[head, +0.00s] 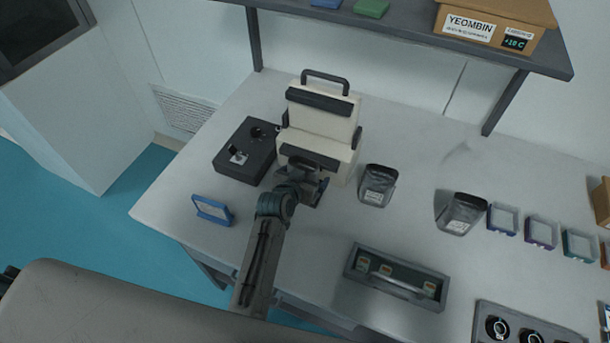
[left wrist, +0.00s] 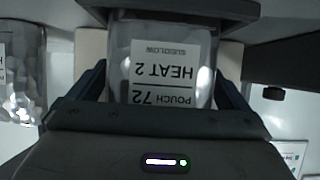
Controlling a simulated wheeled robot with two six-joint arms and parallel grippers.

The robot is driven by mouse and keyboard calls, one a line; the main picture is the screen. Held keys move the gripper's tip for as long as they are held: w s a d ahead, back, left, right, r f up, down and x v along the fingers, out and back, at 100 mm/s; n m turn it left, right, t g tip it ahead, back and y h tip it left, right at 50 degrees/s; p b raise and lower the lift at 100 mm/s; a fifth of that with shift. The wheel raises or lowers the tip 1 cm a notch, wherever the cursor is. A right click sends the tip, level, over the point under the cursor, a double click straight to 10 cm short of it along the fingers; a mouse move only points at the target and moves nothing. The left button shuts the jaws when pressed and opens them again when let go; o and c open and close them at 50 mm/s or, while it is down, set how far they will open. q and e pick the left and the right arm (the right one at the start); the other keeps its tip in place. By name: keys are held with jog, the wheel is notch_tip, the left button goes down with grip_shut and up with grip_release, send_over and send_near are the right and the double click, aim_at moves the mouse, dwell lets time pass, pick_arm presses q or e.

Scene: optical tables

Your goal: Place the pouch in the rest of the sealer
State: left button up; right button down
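The sealer (head: 318,125) is a cream machine with dark bars and a top handle, on the table. My left gripper (head: 303,188) is at its lower front. In the left wrist view, a clear pouch (left wrist: 163,70) with a white label reading "POUCH 72 HEAT 2" lies between the fingers (left wrist: 163,95), which appear to meet its sides. A dark bar (left wrist: 185,8) crosses above the pouch. The sealer's rest is mostly hidden by my gripper, and I cannot tell whether the pouch touches it. My right gripper is out of view.
Two other dark pouches (head: 378,185) (head: 462,212) stand to the right; one pouch (left wrist: 22,75) shows at the wrist view's left. A black box (head: 247,152) sits left of the sealer, a blue frame (head: 212,210) in front. A handled tray (head: 352,267) lies nearer. A shelf (head: 400,30) hangs behind.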

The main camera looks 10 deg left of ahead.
pick_arm(q)
jog(key=shift+r, duration=0.2)
jog(key=shift+s+a+r+p, duration=0.1)
jog(key=shift+s+r+p, duration=0.15)
jog(key=shift+p, duration=0.25)
jog(key=p+v, duration=0.4)
jog(key=v, duration=0.1)
jog(key=shift+s+r+p, duration=0.25)
jog(key=shift+s+p, duration=0.05)
jog(key=shift+p, duration=0.05)
jog(key=b+v, duration=0.1)
jog(key=v, duration=0.4)
jog(key=shift+s+f, duration=0.1)
jog(key=shift+s, duration=0.2)
jog(key=shift+c, duration=0.5)
dwell(0.4)
